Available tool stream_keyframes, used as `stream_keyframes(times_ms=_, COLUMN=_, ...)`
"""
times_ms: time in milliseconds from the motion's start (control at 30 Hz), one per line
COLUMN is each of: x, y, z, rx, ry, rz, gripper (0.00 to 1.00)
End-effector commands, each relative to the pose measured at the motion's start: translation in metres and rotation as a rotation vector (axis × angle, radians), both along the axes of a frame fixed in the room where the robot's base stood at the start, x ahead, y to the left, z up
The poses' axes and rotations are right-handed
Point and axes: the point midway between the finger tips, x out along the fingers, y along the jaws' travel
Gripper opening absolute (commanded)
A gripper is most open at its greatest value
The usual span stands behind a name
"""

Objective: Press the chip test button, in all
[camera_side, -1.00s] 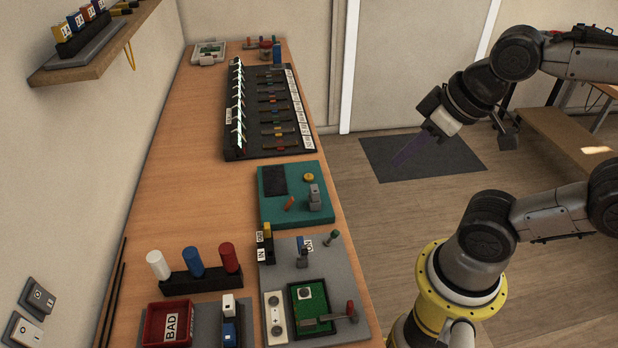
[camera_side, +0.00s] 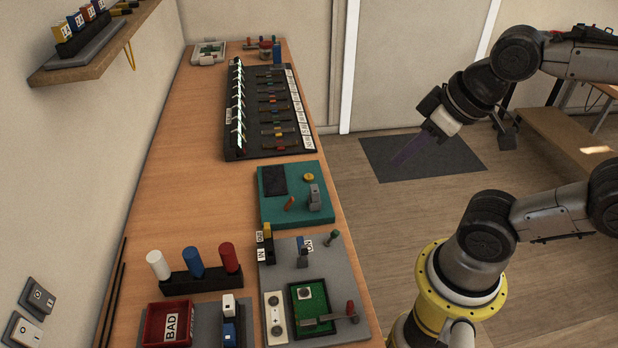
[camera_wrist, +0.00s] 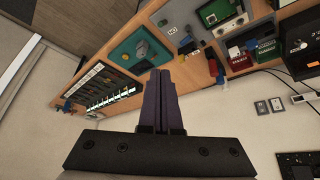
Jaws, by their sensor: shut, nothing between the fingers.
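My gripper (camera_side: 396,163) is shut and empty, high over the floor to the right of the bench. In the wrist view its dark fingers (camera_wrist: 159,78) lie together and touch nothing. A teal board (camera_side: 267,211) on the bench carries a dark panel (camera_side: 274,181), a round yellow button (camera_side: 308,177), a small orange piece (camera_side: 289,203) and a grey upright part (camera_side: 315,198). The teal board also shows in the wrist view (camera_wrist: 125,50), beyond the fingers. No label reading chip test is legible, so I cannot tell for sure which button it is.
A grey plate (camera_side: 345,272) in front of the teal board holds a green tray (camera_side: 318,302) and a red-knobbed lever (camera_side: 350,308). A black rack (camera_side: 240,152) stands behind. A red bin (camera_side: 170,322) marked BAD is at front left. Air between gripper and bench is clear.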

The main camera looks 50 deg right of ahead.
Motion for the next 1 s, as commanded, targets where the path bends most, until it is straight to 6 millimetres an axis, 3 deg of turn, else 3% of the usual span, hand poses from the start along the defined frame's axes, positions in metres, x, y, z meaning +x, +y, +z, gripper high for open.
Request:
stream_keyframes(times_ms=167, x=0.003, y=0.000, z=0.002, rx=-0.008, ry=-0.015, rz=0.014, gripper=0.00)
stream_keyframes(times_ms=267, x=0.016, y=-0.003, z=0.010, rx=-0.039, ry=-0.082, rz=0.041, gripper=0.00)
stream_keyframes(times_ms=367, x=0.041, y=-0.009, z=0.030, rx=-0.108, ry=-0.200, rz=0.088, gripper=0.00)
stream_keyframes(times_ms=500, x=0.094, y=-0.022, z=0.056, rx=-0.255, ry=-0.343, rz=0.175, gripper=0.00)
stream_keyframes(times_ms=633, x=0.149, y=-0.035, z=0.066, rx=-0.393, ry=-0.427, rz=0.262, gripper=0.00)
stream_keyframes(times_ms=833, x=0.228, y=-0.056, z=0.046, rx=-0.556, ry=-0.486, rz=0.417, gripper=0.00)
stream_keyframes(times_ms=1000, x=0.276, y=-0.075, z=-0.002, rx=-0.609, ry=-0.487, rz=0.536, gripper=0.00)
